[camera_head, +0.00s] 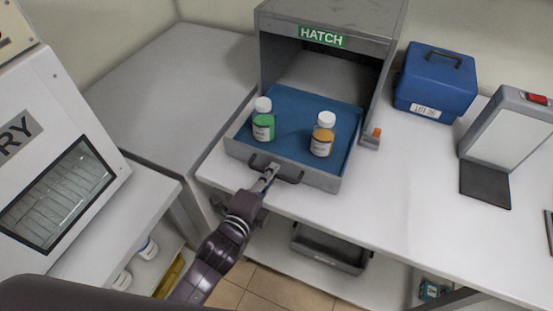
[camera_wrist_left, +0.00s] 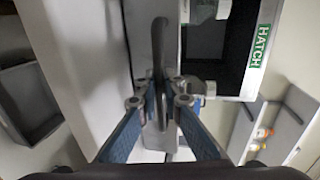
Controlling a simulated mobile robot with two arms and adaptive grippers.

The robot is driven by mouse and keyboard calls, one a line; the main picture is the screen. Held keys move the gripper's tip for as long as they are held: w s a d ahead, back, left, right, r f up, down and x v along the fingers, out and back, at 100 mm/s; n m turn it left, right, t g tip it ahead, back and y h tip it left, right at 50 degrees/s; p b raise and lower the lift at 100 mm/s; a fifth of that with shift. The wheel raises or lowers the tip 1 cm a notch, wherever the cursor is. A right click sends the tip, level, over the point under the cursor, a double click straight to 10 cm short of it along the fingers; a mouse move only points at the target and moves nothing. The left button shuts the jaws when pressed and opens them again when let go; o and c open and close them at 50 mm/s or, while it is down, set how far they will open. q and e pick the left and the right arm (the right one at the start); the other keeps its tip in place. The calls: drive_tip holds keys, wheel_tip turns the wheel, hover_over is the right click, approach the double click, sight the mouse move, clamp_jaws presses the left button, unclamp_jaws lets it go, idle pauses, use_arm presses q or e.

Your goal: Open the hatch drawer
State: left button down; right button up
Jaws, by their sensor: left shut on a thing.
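The grey hatch box (camera_head: 330,17) with a green HATCH label stands on the white table. Its drawer (camera_head: 315,178) is pulled out of the front, showing a blue lining. A bottle with a green label (camera_head: 263,120) and a bottle with an orange label (camera_head: 323,134) stand upright in it. My left gripper (camera_head: 268,176) is at the drawer's front, shut on the dark drawer handle (camera_head: 290,179). The handle also shows between the fingers in the left wrist view (camera_wrist_left: 158,45). My right gripper is not in view.
A blue case (camera_head: 437,82) and a grey device with a red switch (camera_head: 510,130) stand to the right. A grey bin (camera_head: 330,250) sits on the shelf below. A white cabinet (camera_head: 60,150) stands at left. The table right of the drawer is mostly clear.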

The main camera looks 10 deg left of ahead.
use_arm(q)
drive_tip(key=shift+s+a, duration=0.25)
drive_tip(key=shift+s, duration=0.45)
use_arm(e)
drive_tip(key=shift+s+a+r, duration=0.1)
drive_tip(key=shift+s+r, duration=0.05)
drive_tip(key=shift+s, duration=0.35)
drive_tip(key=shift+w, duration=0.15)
use_arm(q)
drive_tip(key=c, duration=2)
unclamp_jaws()
drive_tip(key=shift+c, duration=0.2)
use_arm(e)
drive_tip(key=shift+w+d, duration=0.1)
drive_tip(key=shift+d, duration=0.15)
use_arm(q)
drive_tip(key=v, duration=1.2)
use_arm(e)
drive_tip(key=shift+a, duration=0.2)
